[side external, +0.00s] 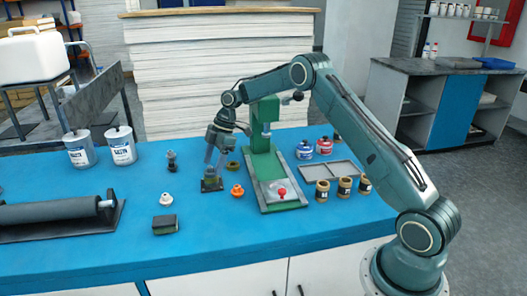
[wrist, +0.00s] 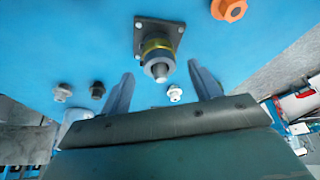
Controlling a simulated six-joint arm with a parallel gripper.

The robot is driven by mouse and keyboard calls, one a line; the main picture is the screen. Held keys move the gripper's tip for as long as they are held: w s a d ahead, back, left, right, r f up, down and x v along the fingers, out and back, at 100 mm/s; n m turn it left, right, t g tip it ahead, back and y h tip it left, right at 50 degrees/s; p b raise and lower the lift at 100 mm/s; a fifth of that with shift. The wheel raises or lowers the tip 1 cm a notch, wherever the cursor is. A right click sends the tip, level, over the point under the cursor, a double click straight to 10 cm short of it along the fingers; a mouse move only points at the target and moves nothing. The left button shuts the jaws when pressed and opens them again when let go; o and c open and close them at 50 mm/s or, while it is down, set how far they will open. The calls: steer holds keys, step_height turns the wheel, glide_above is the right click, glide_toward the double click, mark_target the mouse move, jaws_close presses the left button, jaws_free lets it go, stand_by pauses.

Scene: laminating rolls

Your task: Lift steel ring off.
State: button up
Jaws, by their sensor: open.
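A small stand with a dark square base plate (wrist: 143,30) bolted at its corners sits on the blue bench. In the wrist view its post carries a yellowish band (wrist: 153,46) and a grey steel ring (wrist: 156,60) around it, with a narrower grey tip pointing to the camera. My gripper (wrist: 162,84) is open, with one finger on each side of the post's tip and clear space between. In the side view my gripper (side external: 214,158) points down over the stand (side external: 212,184); the fingers partly hide the post, and the ring is not clear there.
An orange hexagonal part (side external: 237,191) and an olive ring (side external: 232,168) lie close by. A green press (side external: 264,150) stands to the right. A black block (side external: 165,224) and a white part (side external: 166,198) lie left. A roller (side external: 50,214) is at far left.

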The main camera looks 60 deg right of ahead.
steer(key=shift+x, duration=0.8)
steer(key=c, duration=1.1)
steer(key=shift+r, duration=5.05)
